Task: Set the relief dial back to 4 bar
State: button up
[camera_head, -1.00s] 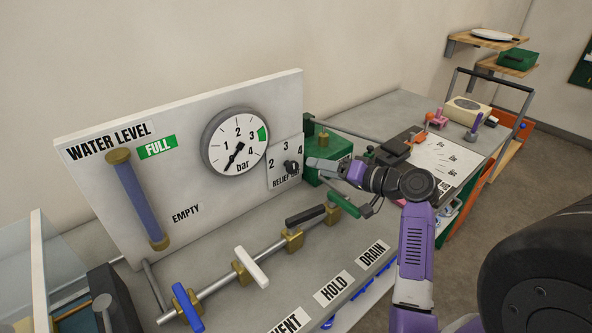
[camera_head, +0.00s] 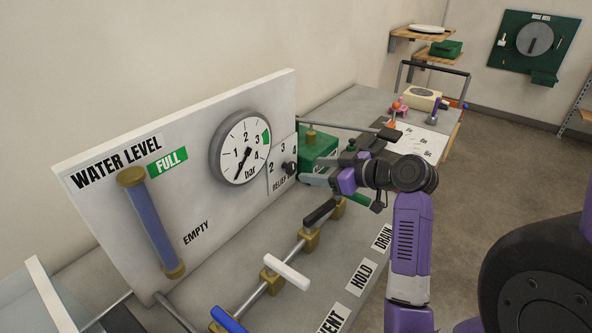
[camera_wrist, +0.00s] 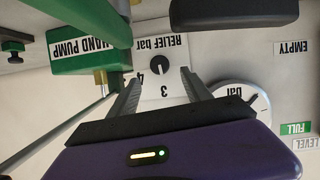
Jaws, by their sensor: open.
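The relief dial is a small dark knob (camera_head: 289,168) on a white plate marked 2, 3 and 4, at the right end of the white panel. It also shows in the wrist view (camera_wrist: 158,65), with the plate upside down. The knob's exact setting is too small to tell. My gripper (camera_head: 306,178) is open and empty, just in front of the plate, a little right of and below the knob. In the wrist view my gripper's fingers (camera_wrist: 160,76) lie to either side of the knob in the picture, with no visible contact.
A green hand pump box (camera_head: 318,147) stands close beside the dial, with a bar reaching right. The pressure gauge (camera_head: 241,147) is left of the dial. A pipe with several valve handles (camera_head: 287,272) runs below. Open floor (camera_head: 500,190) lies to the right.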

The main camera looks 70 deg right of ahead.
aim_at(293, 168)
jog(key=x, duration=0.7)
jog(key=shift+w+d+f+p, duration=0.1)
jog(key=shift+w+f+p, duration=0.1)
jog(key=shift+w+p, duration=0.2)
grip_shut()
